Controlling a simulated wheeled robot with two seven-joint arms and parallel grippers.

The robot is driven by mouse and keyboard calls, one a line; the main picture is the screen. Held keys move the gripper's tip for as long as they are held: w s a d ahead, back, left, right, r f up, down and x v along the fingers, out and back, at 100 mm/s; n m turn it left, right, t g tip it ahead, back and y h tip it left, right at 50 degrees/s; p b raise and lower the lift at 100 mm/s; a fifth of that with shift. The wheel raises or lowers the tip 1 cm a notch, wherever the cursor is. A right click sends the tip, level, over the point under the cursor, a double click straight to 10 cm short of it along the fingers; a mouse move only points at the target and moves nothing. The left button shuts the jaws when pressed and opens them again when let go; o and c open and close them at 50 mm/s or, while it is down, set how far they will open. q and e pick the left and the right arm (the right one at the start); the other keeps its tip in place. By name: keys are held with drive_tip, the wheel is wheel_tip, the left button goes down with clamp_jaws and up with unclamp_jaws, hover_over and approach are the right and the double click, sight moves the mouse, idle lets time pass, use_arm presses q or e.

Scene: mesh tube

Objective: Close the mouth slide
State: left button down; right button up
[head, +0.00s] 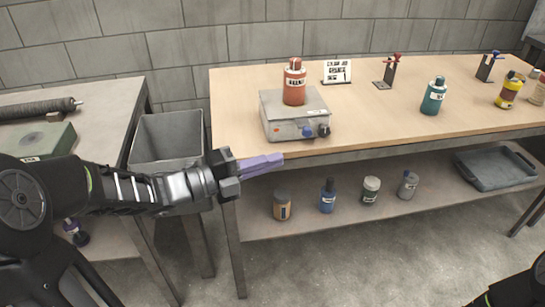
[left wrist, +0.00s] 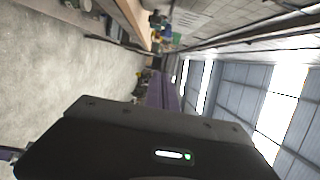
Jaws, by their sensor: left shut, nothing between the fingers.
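No part shows clearly as the mouth slide. A dark, ribbed tube (head: 38,109) with a thin rod end lies on the left table; whether a slide is on it is too small to tell. My left gripper (head: 270,162) has purple fingers shut with nothing between them. In the head view it is in front of the right table's front edge, below and left of the grey scale, well right of the tube. The fingers also show in the left wrist view (left wrist: 162,94). My right gripper is out of view; only part of a dark arm shows at bottom right.
A green box (head: 38,140) sits on the left table. A grey bin (head: 167,140) stands between the tables. The right table holds a grey scale (head: 292,118) bearing a red bottle (head: 294,84), small stands and other bottles. Its lower shelf holds several jars and a grey tray (head: 495,168).

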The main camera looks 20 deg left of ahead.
sight(303, 128)
use_arm(q)
drive_tip(key=w+d, duration=0.3)
drive_tip(key=w, duration=0.6)
drive_tip(key=shift+w+d, duration=0.25)
drive_tip(key=shift+d, duration=0.05)
drive_tip(key=w+a, duration=0.1)
drive_tip(key=w+a+b, duration=0.1)
drive_tip(key=w, duration=0.1)
drive_tip(key=shift+a, duration=0.1)
drive_tip(key=shift+r, duration=0.1)
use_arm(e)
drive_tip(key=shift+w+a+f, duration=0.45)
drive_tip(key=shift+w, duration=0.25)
